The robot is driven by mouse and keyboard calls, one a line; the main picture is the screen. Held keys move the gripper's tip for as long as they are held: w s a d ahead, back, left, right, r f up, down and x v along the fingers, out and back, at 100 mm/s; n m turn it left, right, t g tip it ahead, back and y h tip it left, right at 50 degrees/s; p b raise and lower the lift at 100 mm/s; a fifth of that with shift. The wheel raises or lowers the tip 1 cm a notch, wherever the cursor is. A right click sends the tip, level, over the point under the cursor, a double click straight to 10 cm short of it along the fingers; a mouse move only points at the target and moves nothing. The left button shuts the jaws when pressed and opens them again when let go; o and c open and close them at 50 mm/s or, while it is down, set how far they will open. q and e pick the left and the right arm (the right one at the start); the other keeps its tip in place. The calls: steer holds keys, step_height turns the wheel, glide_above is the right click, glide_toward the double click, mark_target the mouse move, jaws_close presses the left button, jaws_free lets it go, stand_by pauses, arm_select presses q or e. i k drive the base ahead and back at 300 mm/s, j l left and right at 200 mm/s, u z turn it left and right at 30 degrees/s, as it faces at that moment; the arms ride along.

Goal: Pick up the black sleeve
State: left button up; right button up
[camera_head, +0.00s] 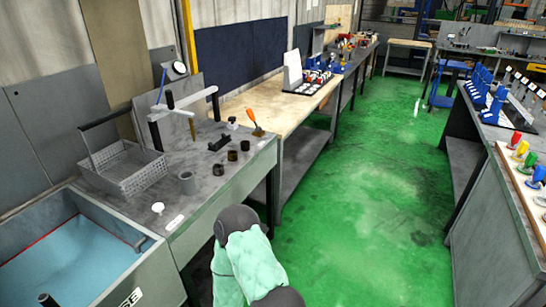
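Several short ring-like sleeves stand on the grey bench (206,201) at the left. Three dark ones form a slanting row: a near one (218,170), a middle one (232,155) and a far one (245,145). They look black to dark brown, and I cannot tell surely which is the black sleeve. A larger grey sleeve (187,183) stands nearer and to their left. Neither of my grippers is in view. Only part of one of my arms, pale green with dark joints, shows at the bottom centre, beside the bench's right side.
A wire basket (125,169), a grey frame stand (183,105) and an orange-handled tool (254,124) are on the bench. A blue-lined basin (75,265) lies at front left. The green floor (360,210) is clear before the right-hand bench (490,220).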

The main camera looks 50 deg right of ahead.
mark_target(245, 146)
steer(key=z, duration=1.3)
